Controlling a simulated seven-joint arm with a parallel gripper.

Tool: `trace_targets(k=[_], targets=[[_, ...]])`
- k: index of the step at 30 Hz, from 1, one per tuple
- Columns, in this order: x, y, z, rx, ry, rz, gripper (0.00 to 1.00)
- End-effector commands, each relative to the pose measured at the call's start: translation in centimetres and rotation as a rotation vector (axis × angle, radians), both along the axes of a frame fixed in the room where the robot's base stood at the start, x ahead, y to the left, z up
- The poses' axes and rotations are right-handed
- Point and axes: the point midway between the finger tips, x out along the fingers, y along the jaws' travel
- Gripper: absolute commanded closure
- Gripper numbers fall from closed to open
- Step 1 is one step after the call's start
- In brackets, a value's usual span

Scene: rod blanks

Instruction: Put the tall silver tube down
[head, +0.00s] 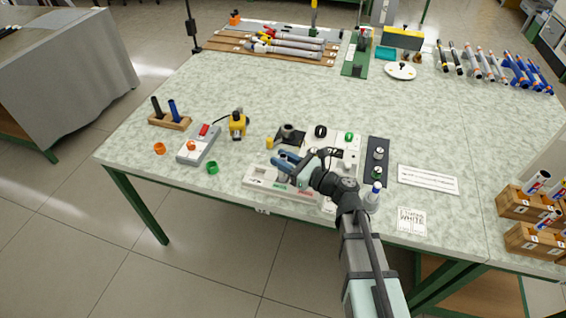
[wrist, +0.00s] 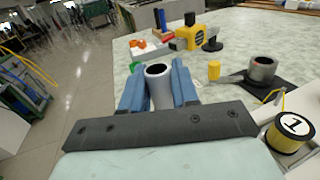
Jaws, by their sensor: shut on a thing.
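My gripper (head: 285,163) is over the front middle of the table, above a white tray. In the wrist view its two blue fingers (wrist: 158,85) are shut on the tall silver tube (wrist: 160,90), one finger on each side. The tube's dark open top end faces the camera and its lower part is hidden by the gripper's bar. In the head view I cannot make out the tube at the gripper. I cannot tell whether its lower end touches anything.
A short grey ring-like piece (wrist: 262,70) sits on a black pad (wrist: 255,88), with a yellow cylinder (wrist: 214,70) beside it. The white tray (head: 255,180) lies under my gripper. A white bottle (head: 372,197) stands near my arm. The table left of the grey device (head: 199,146) is partly clear.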

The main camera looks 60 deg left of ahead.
Motion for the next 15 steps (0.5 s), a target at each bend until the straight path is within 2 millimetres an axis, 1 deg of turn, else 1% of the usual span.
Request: trace_targets(k=[1, 4, 15], targets=[[0.03, 0.05, -0.68, -0.001, 0.003, 0.000, 1.00], [0.01, 0.03, -1.31, 0.000, 0.000, 0.000, 1.00], [0.01, 0.00, -1.60, 0.000, 0.000, 0.000, 1.00]])
